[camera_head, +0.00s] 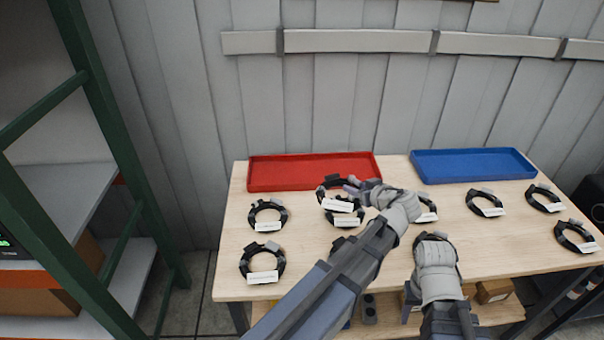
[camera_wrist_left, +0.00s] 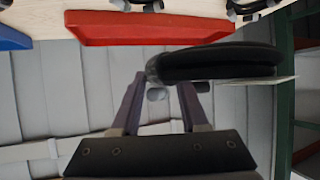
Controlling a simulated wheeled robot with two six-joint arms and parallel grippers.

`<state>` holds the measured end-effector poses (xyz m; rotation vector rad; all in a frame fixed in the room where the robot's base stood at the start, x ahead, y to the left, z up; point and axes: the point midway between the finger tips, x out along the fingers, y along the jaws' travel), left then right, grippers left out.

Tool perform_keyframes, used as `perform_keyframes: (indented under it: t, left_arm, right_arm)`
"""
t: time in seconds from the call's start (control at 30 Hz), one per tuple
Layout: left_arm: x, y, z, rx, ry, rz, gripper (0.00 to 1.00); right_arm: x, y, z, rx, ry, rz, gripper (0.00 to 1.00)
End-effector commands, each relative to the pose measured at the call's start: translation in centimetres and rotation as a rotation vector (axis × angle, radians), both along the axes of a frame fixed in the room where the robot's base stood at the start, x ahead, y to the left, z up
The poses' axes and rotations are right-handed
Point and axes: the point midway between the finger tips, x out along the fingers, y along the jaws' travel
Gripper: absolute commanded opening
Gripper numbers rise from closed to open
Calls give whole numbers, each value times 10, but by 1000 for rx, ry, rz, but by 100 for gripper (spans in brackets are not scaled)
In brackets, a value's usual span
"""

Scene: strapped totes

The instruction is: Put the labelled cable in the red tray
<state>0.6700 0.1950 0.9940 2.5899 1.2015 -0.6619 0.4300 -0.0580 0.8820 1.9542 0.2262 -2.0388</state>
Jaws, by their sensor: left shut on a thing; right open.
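The red tray (camera_head: 312,172) lies at the back left of the table and looks empty; it also shows in the left wrist view (camera_wrist_left: 150,28). My left gripper (camera_head: 362,187) is shut on a black coiled cable (camera_head: 322,187) with a white label, held up just in front of the red tray. In the left wrist view the held cable (camera_wrist_left: 225,60) sits at the fingertips, its label seen nearly edge-on. The label text is too small to read. My right gripper (camera_head: 434,238) is open over the table's front edge; a dark coil shows around its tip.
A blue tray (camera_head: 472,166) lies at the back right. Several other labelled coils, such as one at left (camera_head: 267,214) and one at front left (camera_head: 262,262), rest on the wooden table (camera_head: 232,230). A green-framed shelf (camera_head: 95,110) stands left; a wall is behind.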

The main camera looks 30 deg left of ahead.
Motion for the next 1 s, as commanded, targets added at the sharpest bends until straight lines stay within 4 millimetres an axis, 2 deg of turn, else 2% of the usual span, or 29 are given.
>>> perform_keyframes:
  t: [0.17, 0.27, 0.37, 0.5, 0.7, 0.83, 0.9, 1.0]
  left_arm:
    - [11, 10, -4, -2, 1, -2, 0]
    - [35, 34, -11, -4, 3, -8, 0]
    - [66, 74, -21, -7, 7, -20, 0]
    - [109, 146, -34, -10, 10, -43, 0]
    - [145, 245, -46, -7, 8, -66, 0]
    - [154, 291, -50, -3, 5, -73, 0]
    - [156, 307, -51, -2, 4, -75, 0]
    - [158, 321, -52, -1, 3, -78, 0]
  right_arm:
    - [0, 0, -4, 0, 0, 0, 50]
    - [0, 0, -10, 0, 0, 0, 50]
    - [0, 0, -19, 0, 0, 0, 50]
    - [0, 0, -31, 0, 0, 0, 50]
    - [0, 0, -44, 0, 0, 0, 50]
    - [0, 0, -48, 0, 0, 0, 50]
    - [0, 0, -50, 0, 0, 0, 50]
    - [0, 0, -51, 0, 0, 0, 50]
